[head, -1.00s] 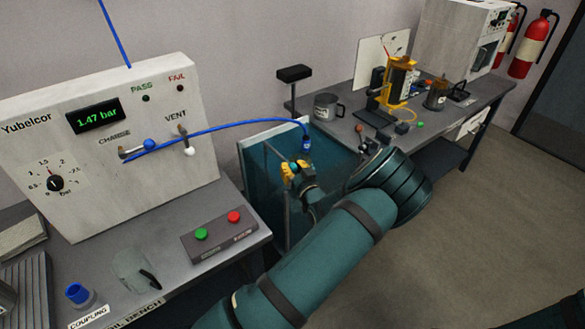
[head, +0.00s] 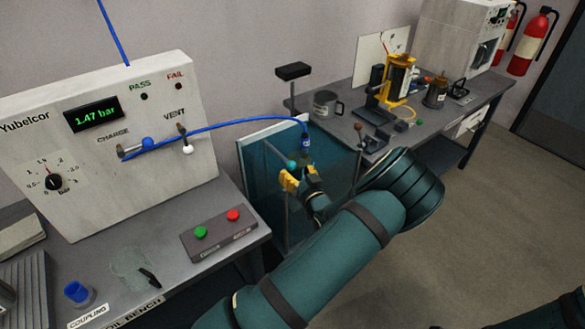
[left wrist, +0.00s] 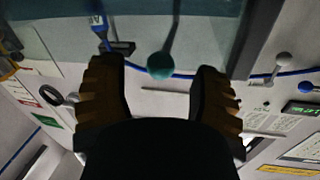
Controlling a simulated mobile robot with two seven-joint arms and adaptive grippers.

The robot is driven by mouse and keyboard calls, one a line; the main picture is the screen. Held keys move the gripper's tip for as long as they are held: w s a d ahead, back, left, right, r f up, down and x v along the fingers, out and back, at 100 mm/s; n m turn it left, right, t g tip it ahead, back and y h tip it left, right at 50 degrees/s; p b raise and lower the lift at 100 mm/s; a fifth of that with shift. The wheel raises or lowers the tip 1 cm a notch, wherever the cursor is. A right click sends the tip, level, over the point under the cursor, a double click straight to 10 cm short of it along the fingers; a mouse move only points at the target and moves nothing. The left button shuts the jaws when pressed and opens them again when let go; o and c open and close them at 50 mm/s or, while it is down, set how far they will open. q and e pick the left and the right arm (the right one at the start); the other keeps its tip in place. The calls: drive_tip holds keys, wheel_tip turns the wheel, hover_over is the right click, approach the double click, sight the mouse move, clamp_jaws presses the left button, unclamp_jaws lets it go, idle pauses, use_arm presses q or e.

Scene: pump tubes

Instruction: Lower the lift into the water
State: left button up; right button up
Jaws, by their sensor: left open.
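The water tank (head: 262,190) is a glass box with blue-green water, standing between the two benches. A teal ball knob (head: 292,163) on a thin rod shows at the tank; I take it to be the lift's handle. My left gripper (head: 300,177), with yellow fingers, is open just below and beside the knob in the head view. In the left wrist view, the knob (left wrist: 160,66) shows beyond and between the spread fingertips, with none touching it. A tube with a blue coupling (head: 306,142) hangs on the blue hose behind the gripper. My right gripper is out of view.
The grey charging panel (head: 150,85) reads 1.47 bar. A box with green and red buttons (head: 219,235) stands on the left bench. A post with a dark knob (head: 358,128) rises right of the tank. The back bench holds a mug (head: 325,105) and a yellow stand (head: 398,85).

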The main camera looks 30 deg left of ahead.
use_arm(q)
drive_tip(key=v, duration=0.9)
drive_tip(key=shift+a, duration=0.1)
drive_tip(key=s+d+f+m+g+h, duration=0.2)
drive_tip(key=s+f+h, duration=0.15)
drive_tip(key=f, duration=0.35)
drive_tip(key=s+d+f+m+g+h, duration=0.1)
drive_tip(key=s+f+g+h, duration=0.15)
drive_tip(key=f+h, duration=0.4)
drive_tip(key=s+d+m+g+h, duration=0.4)
drive_tip(key=s+d+h, duration=0.4)
drive_tip(key=s+d, duration=0.5)
drive_tip(key=shift+s+d+f+h, duration=0.35)
drive_tip(key=shift+d+f+h, duration=0.05)
drive_tip(key=shift+d, duration=0.1)
